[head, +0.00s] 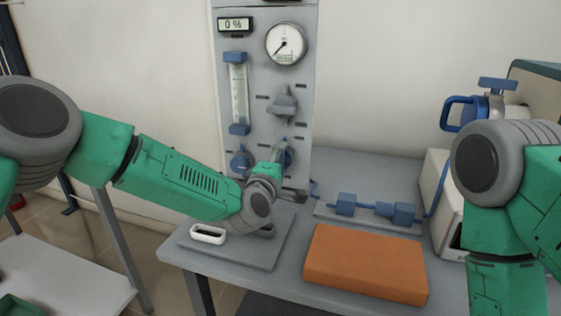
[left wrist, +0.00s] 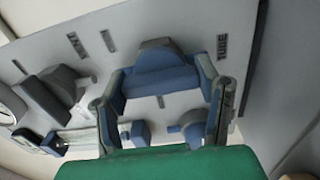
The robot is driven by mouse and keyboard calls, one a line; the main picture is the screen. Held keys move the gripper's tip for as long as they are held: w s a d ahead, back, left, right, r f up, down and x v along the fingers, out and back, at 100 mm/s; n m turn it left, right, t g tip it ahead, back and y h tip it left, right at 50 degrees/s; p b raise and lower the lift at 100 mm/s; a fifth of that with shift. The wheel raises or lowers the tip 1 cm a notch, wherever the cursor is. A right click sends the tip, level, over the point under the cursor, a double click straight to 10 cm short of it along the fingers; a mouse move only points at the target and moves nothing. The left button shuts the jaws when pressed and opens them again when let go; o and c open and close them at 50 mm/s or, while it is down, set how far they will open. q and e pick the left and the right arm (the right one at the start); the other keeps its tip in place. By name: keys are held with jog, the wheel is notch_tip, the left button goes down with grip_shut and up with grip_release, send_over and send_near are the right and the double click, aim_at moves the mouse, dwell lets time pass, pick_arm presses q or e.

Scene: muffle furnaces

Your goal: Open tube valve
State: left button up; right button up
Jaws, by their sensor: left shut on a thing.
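The tube valve is a blue knob (left wrist: 165,82) beside a "TUBE" label on the grey upright panel (head: 302,60). In the left wrist view, the two fingers of my left gripper (left wrist: 161,88) lie against opposite sides of this knob. My left gripper (head: 281,155) is shut on it. In the head view the gripper and wrist hide much of the knob (head: 290,158) at the panel's lower right. My right arm shows at the right edge, but its gripper is out of view.
The panel carries a "0 %" display (head: 235,25), a round gauge (head: 286,43), a flow tube (head: 239,92), a grey knob (head: 283,104) and another blue knob (head: 241,160). An orange block (head: 366,264) and blue fittings (head: 346,204) occupy the table to the right.

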pick_arm(q)
jog(key=shift+s+d+f, duration=0.2)
jog(key=shift+f, duration=0.25)
jog(key=o, duration=1.1)
jog(key=shift+c, duration=0.2)
jog(key=shift+o, duration=0.5)
jog(key=shift+r, duration=0.15)
jog(key=shift+w, duration=0.1)
jog(key=shift+r, duration=0.1)
jog(key=v, duration=1.2)
